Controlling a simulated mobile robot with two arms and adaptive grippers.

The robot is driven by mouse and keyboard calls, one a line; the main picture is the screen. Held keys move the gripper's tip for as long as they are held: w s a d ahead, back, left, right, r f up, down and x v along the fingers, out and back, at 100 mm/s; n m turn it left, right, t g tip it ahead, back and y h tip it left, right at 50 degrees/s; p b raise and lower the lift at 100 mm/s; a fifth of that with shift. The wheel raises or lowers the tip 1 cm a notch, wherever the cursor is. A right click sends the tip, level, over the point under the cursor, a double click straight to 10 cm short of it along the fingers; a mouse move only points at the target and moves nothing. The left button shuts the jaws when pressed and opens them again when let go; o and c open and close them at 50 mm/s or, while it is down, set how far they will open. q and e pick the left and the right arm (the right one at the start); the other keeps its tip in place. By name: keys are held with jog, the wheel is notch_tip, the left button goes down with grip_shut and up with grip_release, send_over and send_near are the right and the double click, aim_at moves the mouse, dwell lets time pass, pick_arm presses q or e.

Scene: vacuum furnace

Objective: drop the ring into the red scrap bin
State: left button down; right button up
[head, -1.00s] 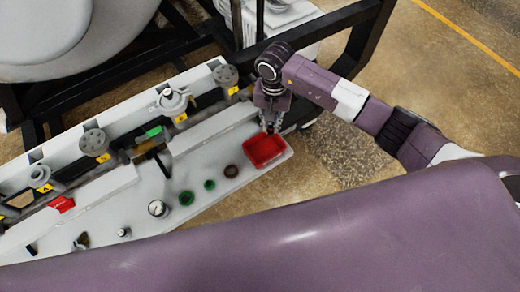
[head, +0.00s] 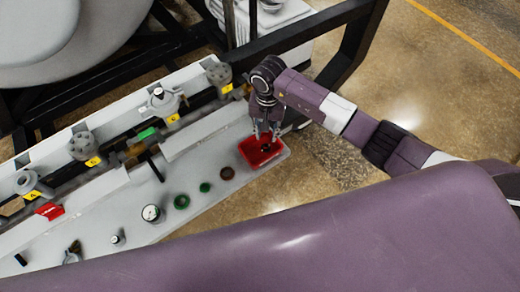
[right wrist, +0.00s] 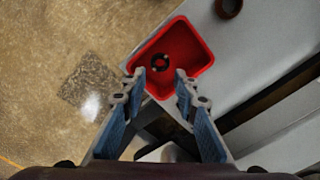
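The red scrap bin (head: 268,162) stands at the right end of the pale bench. It also shows in the right wrist view (right wrist: 198,45). A small dark ring (right wrist: 160,62) shows within the bin's outline, near its middle; in the head view it is a dark spot (head: 266,148). I cannot tell whether it rests on the bin's floor or is still falling. My right gripper (head: 266,136) is over the bin, pointing down. Its fingers (right wrist: 160,78) are apart, with nothing held between them. My left gripper is not in view.
On the bench left of the bin are a brown ring-shaped part (head: 227,173), green rings (head: 181,202) and a gauge (head: 150,213). Behind them runs a rail with clamps and yellow labels (head: 173,118). A black frame (head: 310,32) stands behind. Floor is open at right.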

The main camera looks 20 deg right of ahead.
jog(key=shift+o, duration=0.6)
jog(key=shift+r, duration=0.1)
jog(key=shift+r, duration=0.25)
notch_tip(320, 180, up, 11)
jog(key=shift+r, duration=0.15)
jog(key=shift+a, duration=0.1)
